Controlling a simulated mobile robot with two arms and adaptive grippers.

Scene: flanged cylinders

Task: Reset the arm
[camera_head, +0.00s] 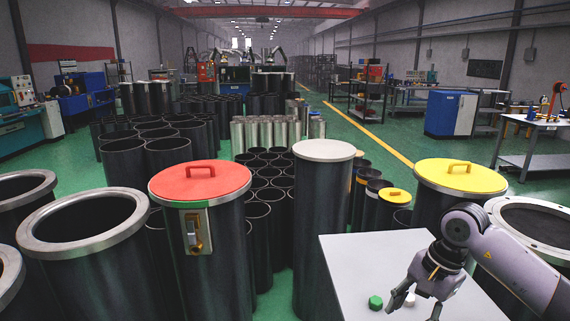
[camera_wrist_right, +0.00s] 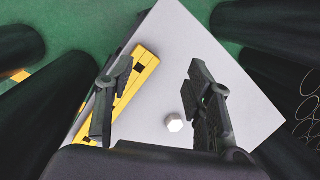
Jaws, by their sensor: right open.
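My right arm comes in from the right in the head view, and its gripper (camera_head: 413,304) points down over the light grey table (camera_head: 350,262). In the right wrist view the two fingers of this gripper (camera_wrist_right: 158,97) stand wide apart with nothing between their pads. A small white hexagonal piece (camera_wrist_right: 174,123) lies on the table below, nearer the right finger; it also shows in the head view (camera_head: 410,299). A green hexagonal piece (camera_head: 375,302) lies left of the gripper. My left gripper is not in view.
A yellow bar-like object (camera_wrist_right: 134,82) shows past the left finger. Tall dark cylinders surround the table: one with a red lid (camera_head: 200,182), one with a grey top (camera_head: 324,150), one with a yellow lid (camera_head: 460,175). The table's left part is bare.

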